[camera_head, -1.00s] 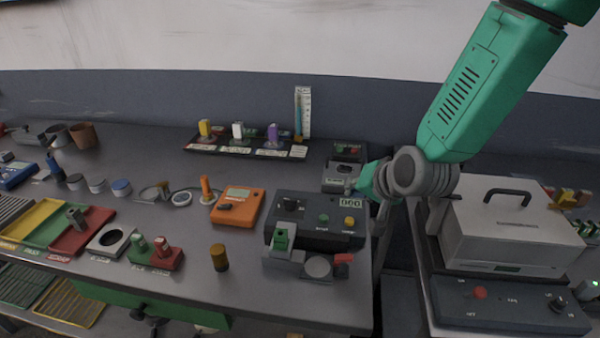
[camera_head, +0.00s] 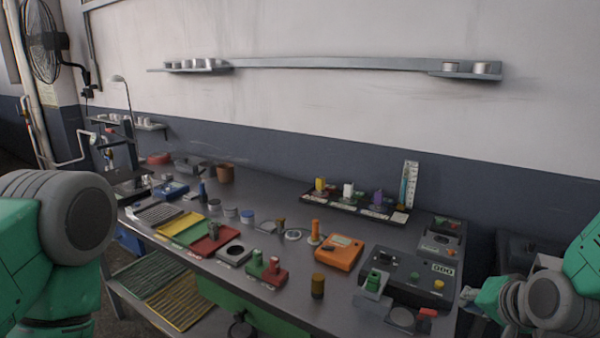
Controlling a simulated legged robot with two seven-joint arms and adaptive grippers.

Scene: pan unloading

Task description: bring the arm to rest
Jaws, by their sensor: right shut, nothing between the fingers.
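My right arm, green with a grey ringed wrist, comes in from the right edge in the head view. Its gripper (camera_head: 470,294) is shut and empty. It hangs by the right end of the workbench (camera_head: 270,184), beside the dark device with a display (camera_head: 410,275), and appears apart from it.
Yellow, green and red trays (camera_head: 214,242) lie to the left. A dark rack (camera_head: 346,204) with coloured blocks is at the back. A wall shelf (camera_head: 330,64) hangs above.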

